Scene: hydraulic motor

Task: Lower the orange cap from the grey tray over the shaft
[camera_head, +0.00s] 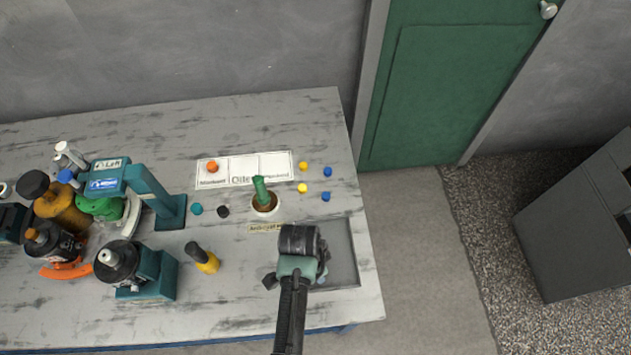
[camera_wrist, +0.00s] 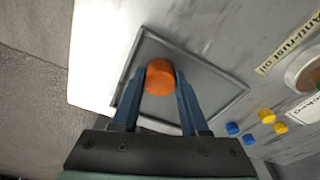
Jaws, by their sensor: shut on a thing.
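The orange cap (camera_wrist: 160,78) is between the two blue fingers of my gripper (camera_wrist: 160,84) in the wrist view. The fingers are shut on its sides. The grey tray (camera_wrist: 222,78) is behind the cap in that view; I cannot tell whether the cap still touches its floor. In the head view my arm is over the left part of the grey tray (camera_head: 343,255) and hides the cap and the fingertips. A dark round body with a pale knob on top (camera_head: 112,262) stands on a teal stand at the left; I cannot be sure that it carries the shaft.
Small blue and yellow pieces (camera_head: 303,188) lie behind the tray. A white labelled card (camera_head: 243,170) holds another orange piece (camera_head: 212,166). A yellow-and-black tool (camera_head: 205,260) stands left of my arm.

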